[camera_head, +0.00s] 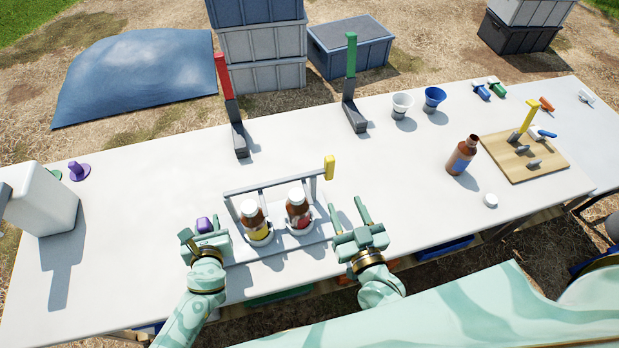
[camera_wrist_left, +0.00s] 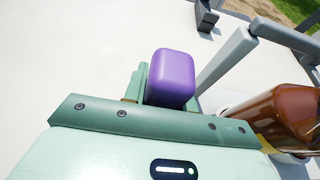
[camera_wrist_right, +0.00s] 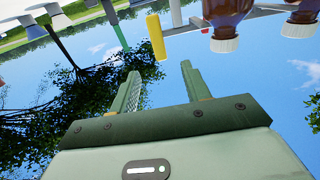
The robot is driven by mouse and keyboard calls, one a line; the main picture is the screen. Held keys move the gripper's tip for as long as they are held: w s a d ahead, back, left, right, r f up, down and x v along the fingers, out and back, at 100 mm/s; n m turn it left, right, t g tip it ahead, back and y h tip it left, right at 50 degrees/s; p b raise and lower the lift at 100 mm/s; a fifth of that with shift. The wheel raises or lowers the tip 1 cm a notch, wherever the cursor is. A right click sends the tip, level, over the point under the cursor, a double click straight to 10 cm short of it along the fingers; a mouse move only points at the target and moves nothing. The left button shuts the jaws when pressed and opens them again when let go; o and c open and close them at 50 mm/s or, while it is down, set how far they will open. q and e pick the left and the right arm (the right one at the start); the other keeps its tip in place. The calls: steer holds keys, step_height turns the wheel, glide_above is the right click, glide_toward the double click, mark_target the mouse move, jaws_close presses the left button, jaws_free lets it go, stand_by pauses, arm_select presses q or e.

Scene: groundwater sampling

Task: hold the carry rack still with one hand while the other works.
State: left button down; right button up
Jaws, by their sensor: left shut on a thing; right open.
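The grey carry rack (camera_head: 282,252) stands on the white table, with an overhead bar. It holds two brown white-capped bottles, one with a yellow label (camera_head: 254,222) and one with a red label (camera_head: 298,210). A yellow grip (camera_head: 329,167) is at its right end, a purple grip (camera_head: 204,225) at its left. My left gripper (camera_head: 203,233) is shut on the purple grip, which also shows in the left wrist view (camera_wrist_left: 171,78). My right gripper (camera_head: 348,208) is open and empty, just right of the rack. The right wrist view shows the yellow grip (camera_wrist_right: 156,36) beyond its fingers.
A brown bottle with a blue label (camera_head: 461,158) stands open on the right, near a white cap (camera_head: 491,200). Farther right is a wooden board (camera_head: 545,168) with tools. Two cups, red (camera_head: 223,75) and green (camera_head: 351,55) uprights stand behind. A white container (camera_head: 40,200) is at left.

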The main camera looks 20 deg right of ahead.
steer(key=shift+s, duration=0.3)
arm_select(q)
steer(key=c, duration=1.1)
jaws_free()
steer(key=shift+o, duration=0.2)
steer(key=shift+s, duration=0.1)
